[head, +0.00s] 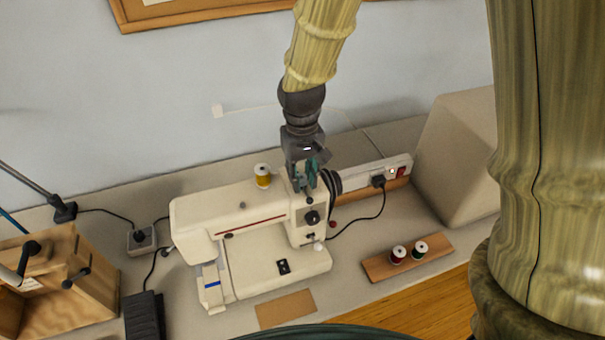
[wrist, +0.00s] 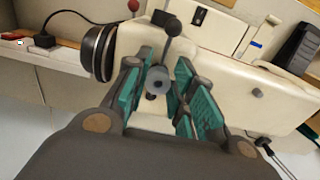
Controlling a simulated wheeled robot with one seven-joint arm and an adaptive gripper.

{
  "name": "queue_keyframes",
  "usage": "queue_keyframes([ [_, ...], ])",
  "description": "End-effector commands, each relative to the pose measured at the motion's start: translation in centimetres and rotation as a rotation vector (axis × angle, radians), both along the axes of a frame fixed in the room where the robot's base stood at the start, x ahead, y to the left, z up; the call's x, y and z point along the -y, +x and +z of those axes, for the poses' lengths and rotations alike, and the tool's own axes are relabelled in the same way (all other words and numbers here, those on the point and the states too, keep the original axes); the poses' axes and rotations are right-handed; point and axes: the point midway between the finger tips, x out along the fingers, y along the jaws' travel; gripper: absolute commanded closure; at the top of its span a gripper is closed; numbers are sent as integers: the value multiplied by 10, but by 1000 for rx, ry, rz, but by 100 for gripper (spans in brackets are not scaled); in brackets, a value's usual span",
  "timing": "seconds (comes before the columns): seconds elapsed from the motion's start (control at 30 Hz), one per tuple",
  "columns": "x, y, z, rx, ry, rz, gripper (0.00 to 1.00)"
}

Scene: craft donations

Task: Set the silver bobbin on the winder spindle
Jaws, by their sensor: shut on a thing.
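My gripper (head: 305,182) is at the right end of the top of the cream sewing machine (head: 247,213), pointing down. In the wrist view its teal finger pads (wrist: 160,95) are closed around a small grey round piece with a dark centre hole, the silver bobbin (wrist: 158,79). In the head view the fingers hide the bobbin. The winder spindle cannot be made out in either view; the gripper covers that part of the machine top. I cannot tell whether the bobbin touches the machine.
The black handwheel (head: 333,181) is close on the right. A power strip (head: 372,177), a wooden spool holder (head: 405,262) and a beige box (head: 458,148) lie further right. A wooden box (head: 62,285) stands left.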

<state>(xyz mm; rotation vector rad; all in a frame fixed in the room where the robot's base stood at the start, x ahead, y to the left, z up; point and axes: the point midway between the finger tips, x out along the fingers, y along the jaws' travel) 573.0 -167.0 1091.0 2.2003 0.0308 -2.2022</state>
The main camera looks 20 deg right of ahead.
Motion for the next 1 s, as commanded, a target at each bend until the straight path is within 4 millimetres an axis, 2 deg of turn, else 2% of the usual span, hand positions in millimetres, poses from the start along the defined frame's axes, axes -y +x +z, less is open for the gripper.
queue_keyframes([
  [0.13,0,0,0,0,0,0,82],
  [0.17,0,0,0,0,0,0,70],
  [0.2,0,0,0,0,0,0,62],
  [0.27,0,0,0,0,0,0,52],
  [0.3,0,0,0,0,0,0,50],
  [0.67,0,0,3,1,0,0,50],
  [0.77,0,1,10,2,0,0,50],
  [1.0,0,1,44,4,0,0,50],
])
